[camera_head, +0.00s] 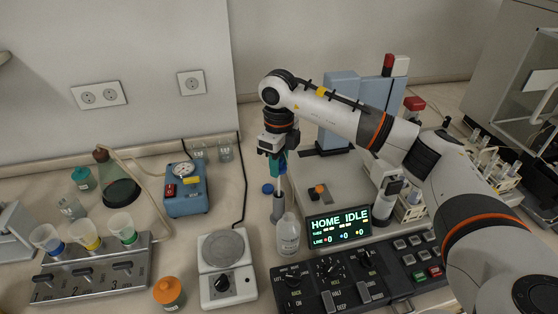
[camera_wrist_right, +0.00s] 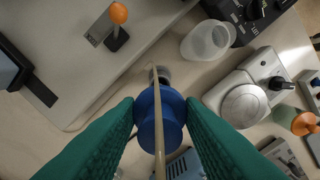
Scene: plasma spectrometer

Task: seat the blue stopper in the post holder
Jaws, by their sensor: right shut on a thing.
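My right gripper (camera_head: 275,160) points down above the bench, its teal fingers shut on the blue stopper (camera_wrist_right: 158,115). In the right wrist view the stopper sits between both finger pads, and a thin beige strand crosses in front of it. In the head view the fingers mostly hide the stopper. A grey upright cylinder (camera_head: 278,206), which looks like the post holder, stands below the gripper, with a thin pale rod between them. I cannot tell whether the stopper touches the holder. A small blue disc (camera_head: 268,188) shows left of the rod. My left gripper is not in view.
A clear bottle (camera_head: 288,236) stands just in front of the holder. A round-plated scale (camera_head: 222,250) is at its left front, a display (camera_head: 338,226) at its right. A blue meter box (camera_head: 184,190) stands left, and an orange-knobbed lever (camera_head: 319,191) is right.

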